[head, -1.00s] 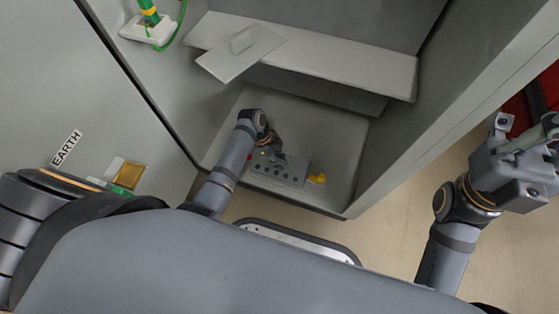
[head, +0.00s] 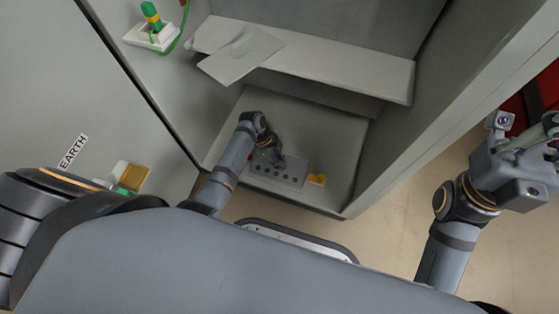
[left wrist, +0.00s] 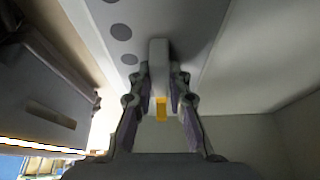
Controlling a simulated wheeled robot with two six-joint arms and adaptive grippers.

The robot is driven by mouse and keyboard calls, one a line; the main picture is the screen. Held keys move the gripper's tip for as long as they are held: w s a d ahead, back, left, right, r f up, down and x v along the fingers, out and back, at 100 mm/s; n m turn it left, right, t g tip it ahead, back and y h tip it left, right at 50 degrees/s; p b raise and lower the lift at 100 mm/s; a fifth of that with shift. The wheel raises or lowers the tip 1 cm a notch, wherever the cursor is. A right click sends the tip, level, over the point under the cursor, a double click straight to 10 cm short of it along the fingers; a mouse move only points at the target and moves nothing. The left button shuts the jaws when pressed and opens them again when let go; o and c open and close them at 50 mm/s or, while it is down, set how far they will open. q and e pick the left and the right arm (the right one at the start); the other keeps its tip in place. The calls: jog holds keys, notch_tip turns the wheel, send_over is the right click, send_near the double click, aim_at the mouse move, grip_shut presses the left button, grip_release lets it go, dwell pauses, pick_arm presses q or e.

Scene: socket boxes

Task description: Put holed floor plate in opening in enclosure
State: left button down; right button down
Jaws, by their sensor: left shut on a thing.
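The holed floor plate (head: 280,171) is a grey plate with a row of dark round holes, low inside the grey enclosure (head: 330,120). My left gripper (head: 270,152) is shut on its raised grip. In the left wrist view, the plate (left wrist: 118,32) fills the upper part and its grey grip (left wrist: 158,62) sits between the fingers of my left gripper (left wrist: 160,85). I cannot tell whether the plate rests in the floor opening, which is mostly hidden. My right gripper (head: 518,150) is at the right, outside the enclosure, and its jaws are unclear.
A green plug in a white socket (head: 152,36) is on the left wall.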

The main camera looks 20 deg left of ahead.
pick_arm(q)
jog(key=shift+p, duration=0.35)
jog(key=shift+f, duration=0.15)
jog(key=shift+f+b, duration=0.35)
jog(key=shift+f, duration=0.25)
jog(key=shift+r+p, duration=0.15)
jog(key=shift+p, duration=0.25)
